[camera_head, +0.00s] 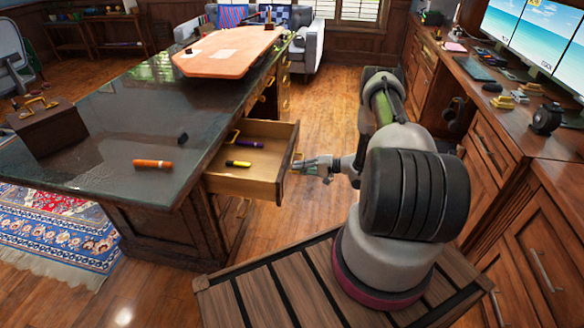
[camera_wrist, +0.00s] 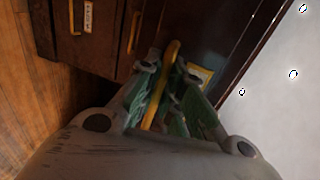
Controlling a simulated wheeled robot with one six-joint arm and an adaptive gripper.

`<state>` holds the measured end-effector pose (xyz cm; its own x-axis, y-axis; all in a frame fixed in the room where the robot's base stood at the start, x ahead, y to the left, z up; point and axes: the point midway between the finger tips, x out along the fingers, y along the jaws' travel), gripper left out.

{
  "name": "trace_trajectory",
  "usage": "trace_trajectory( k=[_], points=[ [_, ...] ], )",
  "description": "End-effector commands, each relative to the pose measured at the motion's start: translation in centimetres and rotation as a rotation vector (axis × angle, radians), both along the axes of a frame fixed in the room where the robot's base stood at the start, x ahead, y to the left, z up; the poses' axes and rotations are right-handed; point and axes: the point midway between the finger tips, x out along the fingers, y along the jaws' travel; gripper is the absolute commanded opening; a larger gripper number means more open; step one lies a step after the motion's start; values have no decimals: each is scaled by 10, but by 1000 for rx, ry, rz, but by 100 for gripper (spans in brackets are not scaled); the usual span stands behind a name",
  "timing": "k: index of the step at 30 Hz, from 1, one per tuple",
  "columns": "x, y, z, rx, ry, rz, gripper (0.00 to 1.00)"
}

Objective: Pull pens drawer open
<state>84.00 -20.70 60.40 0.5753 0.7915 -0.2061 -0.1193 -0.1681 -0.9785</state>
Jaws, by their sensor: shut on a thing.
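The drawer (camera_head: 255,178) is pulled well out of the dark desk in the head view. A yellow marker (camera_head: 238,163) and a purple marker (camera_head: 250,144) lie inside it. My gripper (camera_head: 306,166) is at the outer face of the drawer front. In the wrist view my green-padded fingers (camera_wrist: 166,78) are closed around a yellow metal handle (camera_wrist: 174,54). The fingers hide part of the handle.
The desk top (camera_head: 110,120) holds an orange marker (camera_head: 152,163), a small black object (camera_head: 182,138) and a dark wooden box (camera_head: 40,122). A counter with monitors (camera_head: 524,42) runs along the right. Bare wood floor (camera_head: 330,120) lies between desk and counter.

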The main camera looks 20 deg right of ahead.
Motion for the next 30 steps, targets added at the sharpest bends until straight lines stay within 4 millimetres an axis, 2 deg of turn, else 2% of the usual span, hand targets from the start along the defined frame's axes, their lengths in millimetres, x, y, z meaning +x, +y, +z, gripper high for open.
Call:
trace_trajectory(
  k=[13,14,17,26,30],
  points=[
    [-2,-4,0,-3,-1,-1,0],
    [-2,-4,0,-3,-1,-1,12],
    [-2,-3,0,-2,-1,-1,30],
    [-2,-4,0,-2,0,-1,31],
    [-7,-13,2,-1,0,-4,31]
  ],
)
